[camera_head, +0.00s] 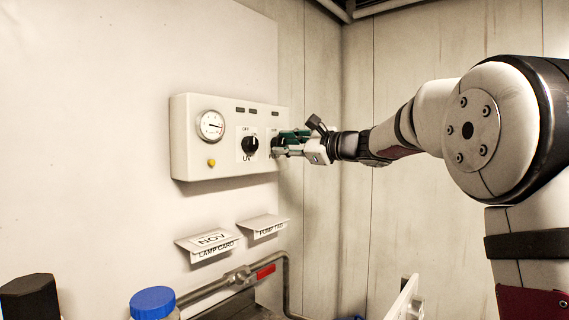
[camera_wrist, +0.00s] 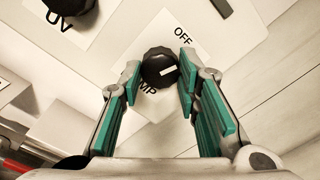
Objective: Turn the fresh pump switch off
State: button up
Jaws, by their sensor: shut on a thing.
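The control box (camera_head: 190,160) is on the white wall. Its right knob, the pump switch (camera_wrist: 159,68), is black with a white pointer mark; "OFF" is printed up and right of it, and part of "PUMP" shows below it. In the wrist view the pointer slants toward the right and slightly up, not straight at "OFF". My gripper (camera_wrist: 157,82) has its green-padded fingers on either side of the knob and is shut on it. In the head view, my gripper (camera_head: 284,142) covers much of the knob.
The UV knob (camera_head: 250,144) is left of the pump switch, near my fingers. A gauge (camera_head: 210,125) and yellow button (camera_head: 211,162) sit farther left. Below are the lamp card holder (camera_head: 207,245), pump tag holder (camera_head: 263,226), pipe (camera_head: 208,288) and blue-capped container (camera_head: 153,302).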

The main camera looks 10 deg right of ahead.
jog(key=shift+n+b, duration=2)
jog(key=shift+b, duration=0.4)
jog(key=o, duration=1.2)
jog(key=v, duration=1.2)
jog(key=shift+d, duration=0.1)
